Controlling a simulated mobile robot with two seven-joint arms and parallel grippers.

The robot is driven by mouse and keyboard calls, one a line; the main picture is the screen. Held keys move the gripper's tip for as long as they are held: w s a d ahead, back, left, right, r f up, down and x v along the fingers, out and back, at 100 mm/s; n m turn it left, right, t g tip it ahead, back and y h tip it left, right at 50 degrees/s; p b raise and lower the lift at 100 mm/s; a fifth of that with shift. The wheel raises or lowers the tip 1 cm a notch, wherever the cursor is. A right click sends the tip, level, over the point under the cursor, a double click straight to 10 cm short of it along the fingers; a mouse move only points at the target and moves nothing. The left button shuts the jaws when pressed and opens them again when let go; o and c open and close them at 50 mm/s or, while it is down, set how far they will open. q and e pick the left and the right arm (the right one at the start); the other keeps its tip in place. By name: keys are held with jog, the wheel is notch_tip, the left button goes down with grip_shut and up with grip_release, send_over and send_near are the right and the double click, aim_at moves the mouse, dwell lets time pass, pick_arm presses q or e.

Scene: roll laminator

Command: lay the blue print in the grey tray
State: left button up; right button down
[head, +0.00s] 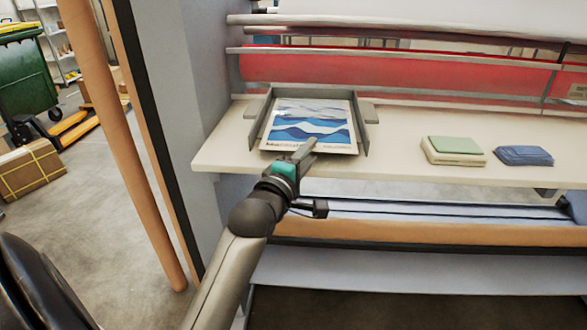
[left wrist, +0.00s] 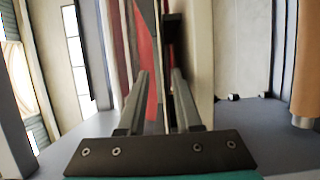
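The blue print (head: 309,122), a sheet with blue and white waves and a pale border, lies flat in the grey tray (head: 361,128) on the cream shelf. The tray's raised walls stand on its left, right and far sides. My left gripper (head: 309,148) is at the print's near edge, with a fingertip overlapping its lower right part in the head view. The left wrist view shows the two fingers (left wrist: 160,92) apart with a gap between them. I cannot tell whether a finger touches the print. My right gripper is not in view.
A green-topped pad stack (head: 454,150) and a dark blue stack (head: 524,156) lie on the cream shelf (head: 395,158) to the right. The red roll (head: 400,72) and metal bars run behind the tray. A grey side panel stands at the left. The shelf between tray and stacks is clear.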

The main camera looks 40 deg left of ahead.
pick_arm(q)
jog(key=s+d, duration=0.1)
jog(key=s, duration=0.7)
jog(key=shift+s+d+p, duration=0.2)
jog(key=shift+d+p, duration=0.05)
jog(key=shift+p, duration=0.15)
